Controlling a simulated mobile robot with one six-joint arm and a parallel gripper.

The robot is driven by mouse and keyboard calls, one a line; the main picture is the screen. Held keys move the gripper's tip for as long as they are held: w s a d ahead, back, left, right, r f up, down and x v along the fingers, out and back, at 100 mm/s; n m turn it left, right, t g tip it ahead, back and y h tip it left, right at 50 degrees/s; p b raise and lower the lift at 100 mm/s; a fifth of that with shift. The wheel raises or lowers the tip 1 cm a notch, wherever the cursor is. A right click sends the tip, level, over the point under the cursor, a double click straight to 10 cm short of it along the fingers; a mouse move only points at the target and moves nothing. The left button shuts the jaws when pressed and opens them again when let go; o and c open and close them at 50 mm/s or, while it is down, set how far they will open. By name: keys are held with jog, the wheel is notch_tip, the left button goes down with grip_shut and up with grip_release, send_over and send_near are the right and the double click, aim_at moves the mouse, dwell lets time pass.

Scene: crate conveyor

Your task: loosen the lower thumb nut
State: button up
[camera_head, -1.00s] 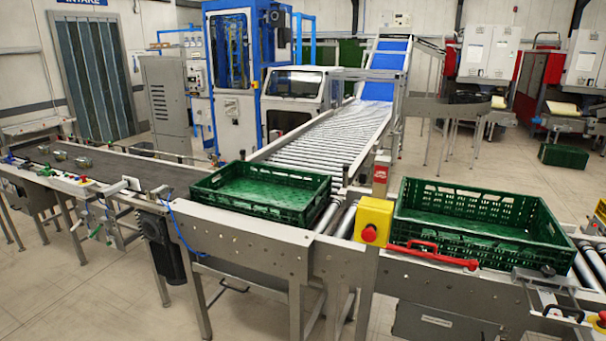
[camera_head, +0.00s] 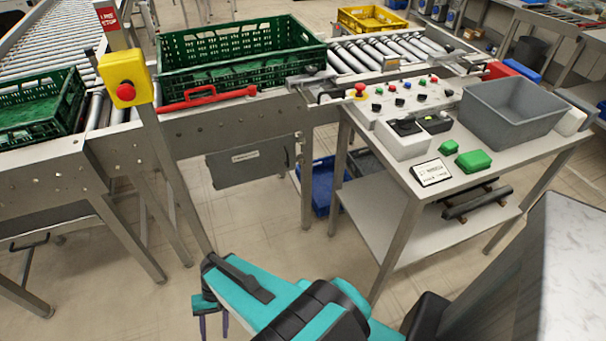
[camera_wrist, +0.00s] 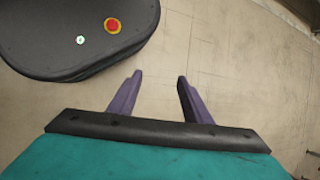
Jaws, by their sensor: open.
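I cannot make out the lower thumb nut in either view. A grey panel (camera_head: 247,160) hangs on the conveyor's side, with small fittings at its right edge too small to tell apart. A metal bracket (camera_head: 318,82) sits at the right end of the green crate. My gripper (camera_head: 213,334) is low at the bottom of the head view, over the floor and well apart from the conveyor. In the wrist view my gripper (camera_wrist: 157,77) shows two purple fingers spread apart with only floor between them. It is open and empty.
A green crate (camera_head: 240,77) stands on the conveyor behind a red handle (camera_head: 207,97). A yellow stop box (camera_head: 126,80) is at left. A steel table (camera_head: 400,165) with a control box (camera_head: 385,108) and a grey bin (camera_head: 513,112) is at right. The floor before the conveyor is clear.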

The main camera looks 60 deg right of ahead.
jog(key=w+d+f+m+t+y+b, duration=0.2)
jog(key=w+d+f+m+t+b, duration=0.1)
jog(key=w+d+m+t+b, duration=1.15)
jog(key=m+t+h+b, duration=0.7)
jog(key=m+h+b, duration=1.25)
jog(key=b, duration=0.25)
send_near(303, 163)
jog(key=v, duration=0.6)
jog(key=shift+n, duration=0.4)
jog(key=shift+w+a, duration=0.1)
jog(key=shift+b+x, duration=1.25)
jog(key=shift+x, duration=5.55)
